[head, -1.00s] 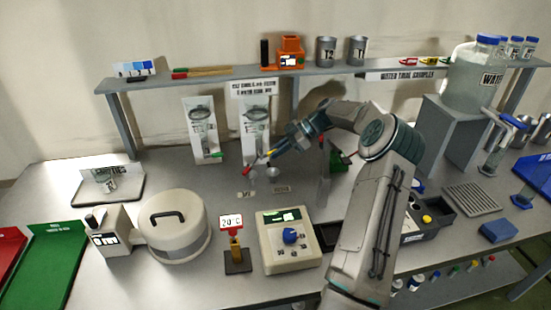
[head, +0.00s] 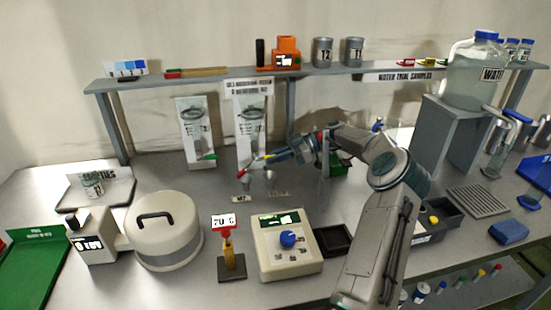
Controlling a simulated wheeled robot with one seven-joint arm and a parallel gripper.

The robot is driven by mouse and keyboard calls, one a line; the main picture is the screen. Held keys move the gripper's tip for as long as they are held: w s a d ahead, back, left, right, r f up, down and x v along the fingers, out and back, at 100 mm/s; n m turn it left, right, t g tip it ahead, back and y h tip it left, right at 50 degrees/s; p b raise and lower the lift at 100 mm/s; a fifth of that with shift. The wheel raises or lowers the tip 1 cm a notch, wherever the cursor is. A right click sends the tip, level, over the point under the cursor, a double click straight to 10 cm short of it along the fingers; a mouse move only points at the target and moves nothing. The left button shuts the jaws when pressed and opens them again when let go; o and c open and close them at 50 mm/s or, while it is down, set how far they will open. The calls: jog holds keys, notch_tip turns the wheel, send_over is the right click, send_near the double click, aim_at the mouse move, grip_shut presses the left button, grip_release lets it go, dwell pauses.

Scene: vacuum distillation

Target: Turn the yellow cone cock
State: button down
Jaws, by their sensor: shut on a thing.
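The yellow cone cock (head: 267,157) is a small yellow piece at the foot of the right white panel (head: 253,115), which carries glassware. My gripper (head: 275,155) reaches in from the right with its jaws shut on this yellow piece; the jaws are small and dark here, and the cock's exact angle cannot be told. A red handle (head: 243,169) lies just left of it and lower. A left white panel (head: 192,115) with similar glassware has a green handle (head: 209,157).
A grey shelf (head: 215,75) runs above the panels. A round lidded vessel (head: 167,240), a temperature sign (head: 223,221) and a control box with a blue knob (head: 287,258) stand in front. A water tank (head: 474,75) stands at the right.

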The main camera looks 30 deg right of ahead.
jog(key=c, duration=1.5)
grip_release()
